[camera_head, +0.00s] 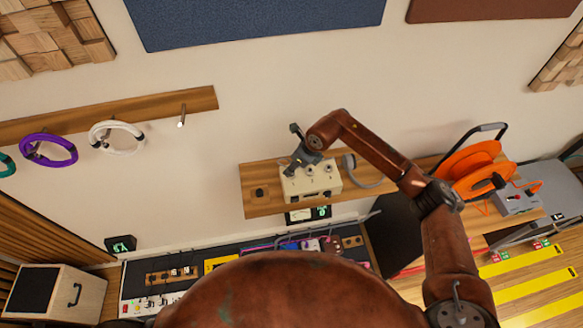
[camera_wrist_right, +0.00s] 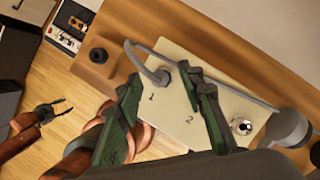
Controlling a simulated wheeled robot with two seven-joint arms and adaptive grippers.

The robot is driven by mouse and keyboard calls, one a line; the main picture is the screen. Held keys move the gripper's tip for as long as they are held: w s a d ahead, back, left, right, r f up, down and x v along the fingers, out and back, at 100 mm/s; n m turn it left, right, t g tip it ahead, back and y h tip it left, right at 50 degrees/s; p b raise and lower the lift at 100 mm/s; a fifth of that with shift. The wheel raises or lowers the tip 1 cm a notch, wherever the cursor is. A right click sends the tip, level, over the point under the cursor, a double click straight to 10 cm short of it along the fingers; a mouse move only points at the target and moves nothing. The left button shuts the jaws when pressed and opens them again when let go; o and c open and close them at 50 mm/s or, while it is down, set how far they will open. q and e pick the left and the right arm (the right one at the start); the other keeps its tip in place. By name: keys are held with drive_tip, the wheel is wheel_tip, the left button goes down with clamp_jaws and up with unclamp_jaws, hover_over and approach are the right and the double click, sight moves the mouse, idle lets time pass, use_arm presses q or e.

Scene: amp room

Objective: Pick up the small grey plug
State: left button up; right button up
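A small grey plug (camera_wrist_right: 161,76) with a grey cable sits at the cream box (camera_wrist_right: 182,98), above the printed "1". In the head view the box (camera_head: 313,184) sits on a wooden wall shelf. My right gripper (camera_wrist_right: 160,78) is open, its two green fingers either side of the plug; I see no clear contact. In the head view the right gripper (camera_head: 299,152) is over the box's upper left part and hides the plug. My left gripper (camera_wrist_right: 58,108) shows small in the wrist view, its prongs apart and empty.
A black socket (camera_wrist_right: 98,55) is on the shelf (camera_head: 255,208) left of the box. A larger grey connector (camera_wrist_right: 289,127) is to the right. An orange cable reel (camera_head: 474,170) stands at right. Coiled cables (camera_head: 48,150) hang at left. A cluttered worktop lies below.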

drive_tip(key=shift+x, duration=0.8)
drive_tip(key=shift+c, duration=0.4)
clamp_jaws()
